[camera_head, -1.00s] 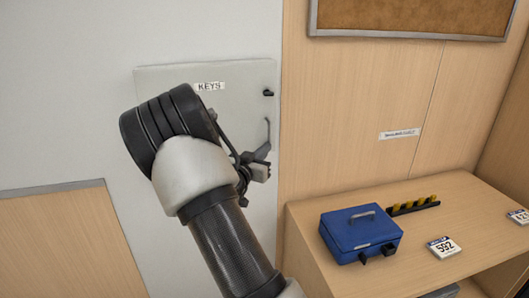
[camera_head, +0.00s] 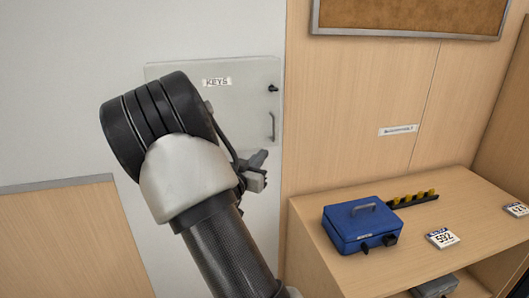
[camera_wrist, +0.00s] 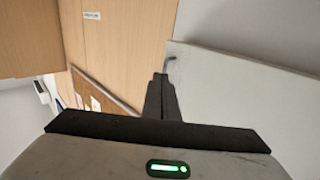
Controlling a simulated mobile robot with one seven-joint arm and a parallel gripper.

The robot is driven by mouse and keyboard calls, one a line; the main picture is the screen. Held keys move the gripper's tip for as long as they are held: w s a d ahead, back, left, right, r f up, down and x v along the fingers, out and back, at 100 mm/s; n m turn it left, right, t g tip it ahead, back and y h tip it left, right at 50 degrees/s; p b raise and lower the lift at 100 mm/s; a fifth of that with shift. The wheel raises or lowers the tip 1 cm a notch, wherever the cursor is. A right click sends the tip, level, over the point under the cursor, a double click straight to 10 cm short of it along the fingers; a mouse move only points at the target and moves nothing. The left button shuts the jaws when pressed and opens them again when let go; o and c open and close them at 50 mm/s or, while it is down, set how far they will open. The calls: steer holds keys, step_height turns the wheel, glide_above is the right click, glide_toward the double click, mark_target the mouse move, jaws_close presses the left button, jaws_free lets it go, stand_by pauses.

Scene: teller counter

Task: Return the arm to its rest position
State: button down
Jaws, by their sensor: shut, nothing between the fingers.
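My arm (camera_head: 225,240) rises from the bottom of the head view, in front of the white wall and the key cabinet. My gripper (camera_head: 258,180) points right, just below the cabinet's lower right part; its fingers are partly hidden behind my wrist. In the wrist view my gripper (camera_wrist: 161,78) shows its fingers together, with nothing between them. The grey KEYS cabinet (camera_head: 245,105) is closed, with a handle (camera_head: 271,127) on its right side. The cabinet also shows in the wrist view (camera_wrist: 235,90), at the right. I cannot tell the exact gap between gripper and cabinet.
A blue cash box (camera_head: 350,235) sits on the wooden counter (camera_head: 415,210) at the right. Behind it is a black rack with yellow pieces (camera_head: 415,199). Number cards (camera_head: 442,239) lie to its right. A corkboard (camera_head: 410,15) hangs above.

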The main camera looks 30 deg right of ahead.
steer(key=s+a+r+n+y+p, duration=0.2)
steer(key=s+a+r+n+y, duration=0.15)
steer(key=a+y, duration=0.55)
steer(key=s+a+r+n+y+p, duration=0.1)
steer(key=s+a+r+n+y, duration=0.35)
steer(key=a, duration=0.85)
steer(key=s+a+r+n+g+p, duration=0.1)
steer(key=s+g, duration=0.1)
steer(key=s, duration=1)
steer(key=s+a+r+n+g+y+p, duration=0.1)
steer(key=s+g, duration=0.2)
steer(key=s, duration=0.9)
steer(key=shift+s+r+n, duration=0.15)
steer(key=shift+r+n, duration=0.1)
steer(key=shift+n, duration=0.15)
